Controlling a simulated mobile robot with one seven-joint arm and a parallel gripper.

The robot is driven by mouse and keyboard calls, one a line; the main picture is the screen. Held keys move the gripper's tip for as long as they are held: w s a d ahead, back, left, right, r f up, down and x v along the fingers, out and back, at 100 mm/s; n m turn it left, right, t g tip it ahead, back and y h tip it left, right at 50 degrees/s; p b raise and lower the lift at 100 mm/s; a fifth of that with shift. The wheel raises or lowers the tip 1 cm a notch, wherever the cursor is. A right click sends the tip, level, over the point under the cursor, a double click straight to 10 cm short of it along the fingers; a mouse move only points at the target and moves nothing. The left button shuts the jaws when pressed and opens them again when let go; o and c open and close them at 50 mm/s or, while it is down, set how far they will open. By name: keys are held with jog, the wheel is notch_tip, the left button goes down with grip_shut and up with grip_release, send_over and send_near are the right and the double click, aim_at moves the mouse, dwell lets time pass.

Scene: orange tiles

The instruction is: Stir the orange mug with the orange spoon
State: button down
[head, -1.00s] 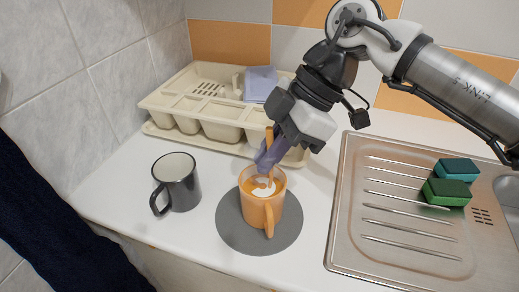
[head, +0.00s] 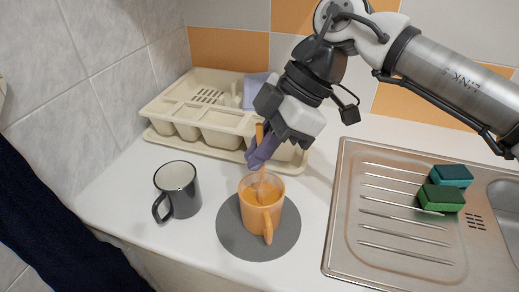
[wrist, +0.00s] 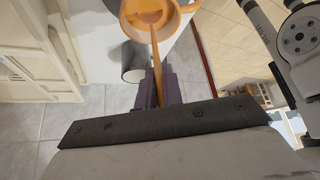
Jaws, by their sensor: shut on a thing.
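The orange mug (head: 263,212) stands upright on a round grey mat (head: 229,226), its handle toward the front. It holds an orange liquid, and it also shows at the top of the wrist view (wrist: 184,10). My gripper (head: 262,150) is above the mug, shut on the orange spoon (head: 259,133). In the wrist view the spoon (wrist: 156,62) runs from between the purple fingers (wrist: 159,84) to the mug. Its lower end is inside the mug's opening; how deep it reaches is hard to tell.
A dark grey mug (head: 178,192) stands left of the mat. A cream dish rack (head: 196,114) with a purple cloth (head: 255,88) is behind. A metal sink drainer (head: 372,235) with green (head: 441,198) and teal (head: 452,174) sponges lies right. White counter is clear between mat and drainer.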

jog(key=shift+r+p, duration=2.45)
jog(key=shift+r, duration=0.9)
notch_tip(320, 180, up, 5)
jog(key=p, duration=0.4)
